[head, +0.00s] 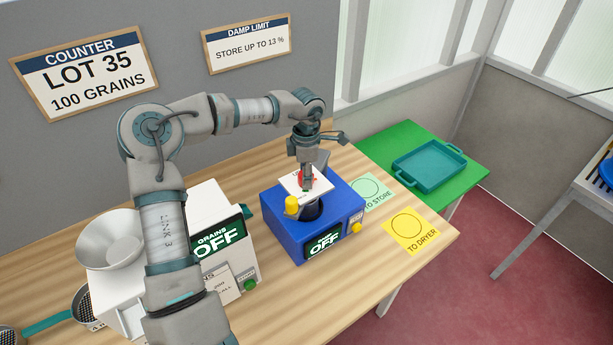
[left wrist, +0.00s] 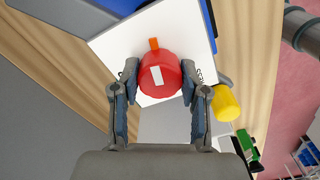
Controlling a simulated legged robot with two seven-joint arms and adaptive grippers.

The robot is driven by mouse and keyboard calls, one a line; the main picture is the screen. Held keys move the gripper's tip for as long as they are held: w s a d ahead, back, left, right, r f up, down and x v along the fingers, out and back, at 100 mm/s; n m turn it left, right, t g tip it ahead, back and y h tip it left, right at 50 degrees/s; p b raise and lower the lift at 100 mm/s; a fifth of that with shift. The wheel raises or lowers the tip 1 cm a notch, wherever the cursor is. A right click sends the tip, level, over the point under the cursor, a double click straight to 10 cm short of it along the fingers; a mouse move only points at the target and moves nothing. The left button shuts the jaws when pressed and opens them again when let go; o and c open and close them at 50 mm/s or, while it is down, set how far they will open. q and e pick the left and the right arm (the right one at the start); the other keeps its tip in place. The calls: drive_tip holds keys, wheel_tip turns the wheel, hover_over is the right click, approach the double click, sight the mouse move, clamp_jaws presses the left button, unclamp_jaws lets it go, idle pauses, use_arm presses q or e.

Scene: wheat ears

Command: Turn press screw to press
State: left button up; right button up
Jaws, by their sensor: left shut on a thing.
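The press screw is a red knob (left wrist: 160,76) with a white stripe, on a white plate (left wrist: 125,60) with an orange mark beside the knob. In the head view the white plate (head: 291,187) sits on top of the blue machine (head: 284,238), whose dark screen reads OFF. My left gripper (left wrist: 160,92) is shut on the red knob, with one finger on each side of it. In the head view my left gripper (head: 307,180) comes down from above and hides most of the knob. My right gripper is not in view.
A white grain counter (head: 215,215) with a funnel (head: 108,238) stands left of the blue machine. A yellow knob (head: 291,204) is close to the plate. Green and yellow (head: 411,230) cards lie to the right. A teal tray (head: 430,166) rests on a green table.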

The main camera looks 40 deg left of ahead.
use_arm(q)
drive_tip(key=shift+s+f+m, duration=0.1)
drive_tip(key=shift+f+m, duration=0.1)
drive_tip(key=shift+m, duration=1.7)
drive_tip(key=m, duration=0.2)
drive_tip(key=shift+m, duration=0.3)
drive_tip(key=m, duration=0.2)
drive_tip(key=shift+m, duration=0.4)
drive_tip(key=shift+r+m, duration=0.1)
drive_tip(key=shift+m, duration=0.8)
drive_tip(key=m, duration=0.3)
drive_tip(key=shift+m, duration=0.3)
drive_tip(key=m, duration=0.3)
drive_tip(key=shift+m+p, duration=0.3)
drive_tip(key=m, duration=0.2)
drive_tip(key=shift+m, duration=0.4)
drive_tip(key=m+p, duration=0.1)
drive_tip(key=m, duration=0.3)
drive_tip(key=shift+o, duration=0.2)
drive_tip(key=shift+m, duration=2.1)
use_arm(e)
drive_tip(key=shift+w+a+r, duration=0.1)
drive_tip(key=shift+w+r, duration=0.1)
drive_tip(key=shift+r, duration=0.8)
